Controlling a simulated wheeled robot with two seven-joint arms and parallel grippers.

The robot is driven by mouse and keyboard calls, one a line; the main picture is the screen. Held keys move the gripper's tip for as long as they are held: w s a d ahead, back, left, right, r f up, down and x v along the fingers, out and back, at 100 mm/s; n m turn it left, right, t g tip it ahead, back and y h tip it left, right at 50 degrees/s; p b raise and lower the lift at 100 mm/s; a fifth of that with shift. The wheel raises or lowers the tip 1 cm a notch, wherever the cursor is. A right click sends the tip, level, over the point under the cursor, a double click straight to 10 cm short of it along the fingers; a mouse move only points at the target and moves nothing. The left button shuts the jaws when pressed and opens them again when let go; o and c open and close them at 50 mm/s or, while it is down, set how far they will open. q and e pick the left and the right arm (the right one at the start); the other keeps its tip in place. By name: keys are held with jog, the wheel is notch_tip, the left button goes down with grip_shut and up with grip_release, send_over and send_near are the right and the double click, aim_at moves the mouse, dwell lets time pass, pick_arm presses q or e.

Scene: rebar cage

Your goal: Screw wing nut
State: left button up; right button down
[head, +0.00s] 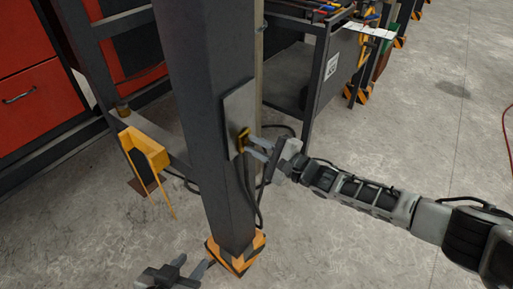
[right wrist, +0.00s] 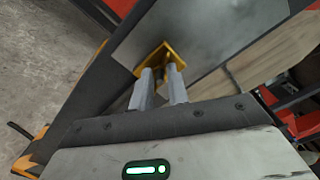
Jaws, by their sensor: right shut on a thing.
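The yellow wing nut (head: 242,139) sits on a grey metal plate (head: 238,108) fixed to the dark upright post (head: 208,90). My right gripper (head: 251,147) reaches in from the right and is shut on the wing nut. In the right wrist view the two grey fingers (right wrist: 161,72) meet the yellow wing nut (right wrist: 166,57), which lies against the plate (right wrist: 205,30); the fingers partly cover it. My left gripper (head: 191,266) is low at the bottom edge, left of the post's foot, with its fingers apart and nothing visible between them.
The post's foot has an orange-and-black striped guard (head: 237,256). A yellow bracket (head: 146,150) stands left of the post. A dark cart (head: 310,70) with tools on top stands behind. The floor at right is mostly clear.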

jog(key=shift+m, duration=0.5)
jog(key=c, duration=1.4)
grip_release()
jog(key=shift+o, duration=0.2)
jog(key=shift+s, duration=0.1)
jog(key=v, duration=1.6)
